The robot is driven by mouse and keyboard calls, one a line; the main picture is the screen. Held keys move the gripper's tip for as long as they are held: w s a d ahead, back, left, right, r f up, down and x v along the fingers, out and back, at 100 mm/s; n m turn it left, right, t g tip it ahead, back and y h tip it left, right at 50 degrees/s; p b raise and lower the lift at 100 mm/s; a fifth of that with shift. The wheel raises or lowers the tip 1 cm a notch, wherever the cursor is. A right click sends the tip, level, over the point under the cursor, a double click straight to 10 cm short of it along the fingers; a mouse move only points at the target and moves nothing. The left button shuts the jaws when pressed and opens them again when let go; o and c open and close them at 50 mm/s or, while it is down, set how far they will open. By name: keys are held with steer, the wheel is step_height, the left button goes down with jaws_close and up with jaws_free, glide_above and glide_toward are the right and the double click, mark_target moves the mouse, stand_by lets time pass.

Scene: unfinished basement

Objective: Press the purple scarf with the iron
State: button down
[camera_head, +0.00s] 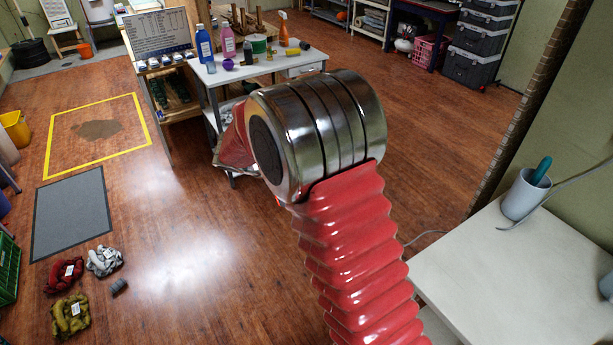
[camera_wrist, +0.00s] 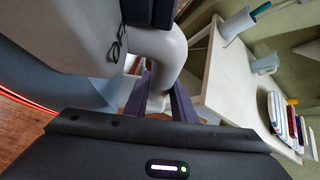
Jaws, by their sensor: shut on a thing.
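My gripper (camera_wrist: 158,98) shows in the wrist view as two dark fingers. A pale grey curved thing (camera_wrist: 166,62) lies between them. I cannot tell from its visible part whether it is the iron. In the head view my arm hides the gripper. I cannot make out a purple scarf or an ironing surface for certain. A folded stack with coloured edges (camera_wrist: 284,122) stands on the white table (camera_wrist: 225,82), to the right of the gripper. Three tagged cloth bundles lie on the floor: red (camera_head: 64,274), grey (camera_head: 104,260) and olive (camera_head: 70,316).
The white table also shows at right in the head view (camera_head: 500,262). A grey cup (camera_head: 524,196) with a teal-handled thing stands on it, beside a cord (camera_head: 563,182). Bottles crowd a white bench (camera_head: 262,70) at the back. A grey mat (camera_head: 70,214) lies at left. The middle floor is clear.

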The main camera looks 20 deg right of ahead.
steer(key=s+f+m+g+y, duration=0.45)
steer(key=s+m+g, duration=0.25)
steer(key=m+g, duration=0.3)
steer(key=s+a+r+m+t+y, duration=0.1)
steer(key=s+a+m+y, duration=0.15)
steer(key=m+y, duration=0.5)
steer(key=s+a+r+m+t+y, duration=0.1)
steer(key=a+m+y, duration=0.2)
steer(key=m+y, duration=0.45)
steer(key=w+r+m+t+y, duration=0.3)
steer(key=w+r+m+t, duration=0.3)
steer(key=r+m+t, duration=0.45)
steer(key=w+d+r+m+t+h, duration=0.4)
steer(key=d+r+m+t, duration=0.15)
steer(key=d+t, duration=0.35)
steer(key=s+d+r+m+t+h, duration=0.1)
steer(key=s+d+r+t+h, duration=0.1)
steer(key=d, duration=0.6)
steer(key=s+d+r+m+t+h, duration=0.1)
steer(key=s+d+r+t+h, duration=0.1)
steer(key=d+h, duration=0.3)
steer(key=s+d+r+m+t+h, duration=0.1)
steer(key=s+d+r+t+h, duration=0.1)
steer(key=d, duration=0.9)
steer(key=shift+s+r+m+h, duration=0.4)
steer(key=shift+s+r+h, duration=0.15)
steer(key=shift+r+h, duration=0.3)
steer(key=shift+s+a, duration=0.1)
